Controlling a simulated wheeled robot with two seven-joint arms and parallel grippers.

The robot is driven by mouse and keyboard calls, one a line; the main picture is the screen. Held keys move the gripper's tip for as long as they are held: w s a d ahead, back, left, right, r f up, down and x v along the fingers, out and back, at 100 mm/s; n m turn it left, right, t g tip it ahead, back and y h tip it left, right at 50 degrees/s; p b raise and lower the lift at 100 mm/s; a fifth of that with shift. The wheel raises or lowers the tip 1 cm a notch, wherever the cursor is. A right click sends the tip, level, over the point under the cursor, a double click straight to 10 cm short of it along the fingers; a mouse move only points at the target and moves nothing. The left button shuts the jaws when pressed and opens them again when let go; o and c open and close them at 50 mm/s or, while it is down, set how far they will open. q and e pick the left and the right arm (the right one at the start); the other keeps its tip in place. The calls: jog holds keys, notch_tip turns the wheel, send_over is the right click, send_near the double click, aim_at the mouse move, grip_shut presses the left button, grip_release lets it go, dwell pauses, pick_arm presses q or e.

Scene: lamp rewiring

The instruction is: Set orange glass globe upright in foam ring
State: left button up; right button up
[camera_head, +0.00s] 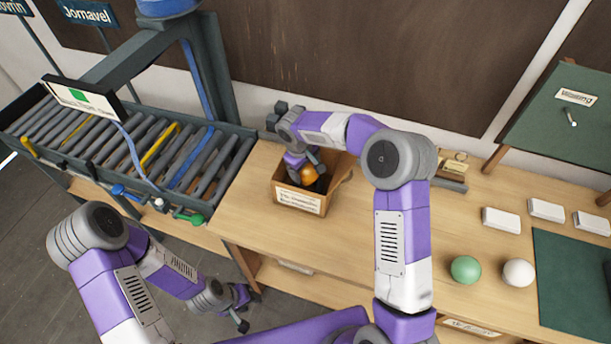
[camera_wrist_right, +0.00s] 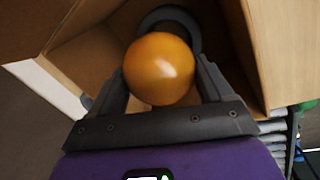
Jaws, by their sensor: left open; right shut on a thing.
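The orange glass globe (camera_head: 308,174) is inside an open cardboard box (camera_head: 299,202) on the bench. In the right wrist view the globe (camera_wrist_right: 158,69) sits between the two fingers of my right gripper (camera_wrist_right: 163,92), which is shut on it. A dark grey foam ring (camera_wrist_right: 171,19) lies in the box behind the globe and is partly hidden by it. I cannot tell whether the globe touches the ring. My left gripper (camera_head: 241,308) is open and empty, low in front of the bench and away from the box.
A green ball (camera_head: 465,269) and a white ball (camera_head: 518,273) rest at the bench's right, beside a dark green mat (camera_head: 575,285). White boxes (camera_head: 501,220) stand behind them. A roller conveyor (camera_head: 130,140) is at the left. The bench top left of the box is clear.

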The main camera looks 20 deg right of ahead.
aim_at(305, 176)
jog(key=shift+f, duration=1.85)
jog(key=shift+f+b, duration=0.35)
jog(key=shift+b, duration=0.1)
jog(key=o, duration=0.9)
jog(key=shift+r, duration=0.1)
jog(key=shift+o, duration=0.2)
jog(key=shift+r, duration=0.1)
